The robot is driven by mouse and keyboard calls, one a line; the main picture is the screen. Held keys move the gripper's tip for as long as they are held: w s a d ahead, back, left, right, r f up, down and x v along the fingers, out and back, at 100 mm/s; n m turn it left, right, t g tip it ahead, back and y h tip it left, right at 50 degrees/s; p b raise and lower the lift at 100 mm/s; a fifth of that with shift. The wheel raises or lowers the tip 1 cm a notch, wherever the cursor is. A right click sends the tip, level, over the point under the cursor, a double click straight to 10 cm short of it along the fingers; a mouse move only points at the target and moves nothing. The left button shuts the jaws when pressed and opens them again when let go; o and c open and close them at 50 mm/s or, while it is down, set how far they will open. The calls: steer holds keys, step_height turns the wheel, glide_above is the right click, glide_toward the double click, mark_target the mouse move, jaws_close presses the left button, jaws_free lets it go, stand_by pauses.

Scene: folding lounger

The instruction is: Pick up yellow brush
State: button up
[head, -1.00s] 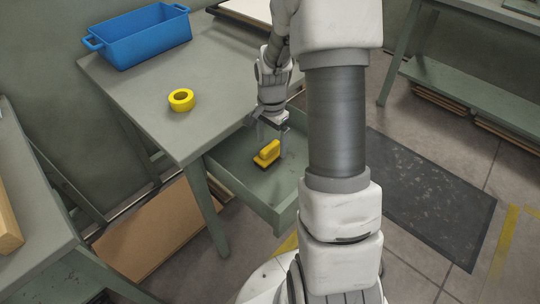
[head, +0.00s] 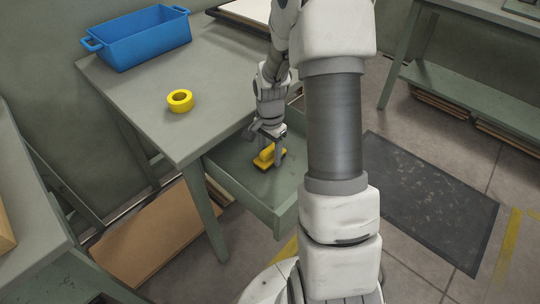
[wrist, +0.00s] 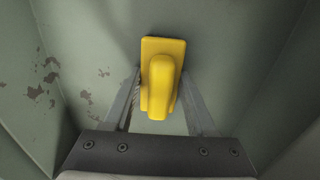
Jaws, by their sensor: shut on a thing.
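The yellow brush (head: 266,154) is in the open green drawer (head: 240,184), near the drawer's floor. In the wrist view the brush (wrist: 161,82) shows its yellow block and raised handle from above. My gripper (head: 270,155) reaches down into the drawer from above, with its fingers on either side of the brush. In the wrist view my gripper (wrist: 160,100) is shut on the brush, with the fingers partly hidden beneath and beside it. I cannot tell whether the brush still touches the drawer floor.
The drawer sits under a grey-green table (head: 140,80). The drawer walls stand close around my gripper. A dark mat (head: 430,200) lies on the floor at right.

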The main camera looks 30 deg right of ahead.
mark_target(270, 147)
steer(key=shift+r, duration=0.1)
jaws_close()
step_height(270, 147, up, 10)
steer(key=p, duration=0.3)
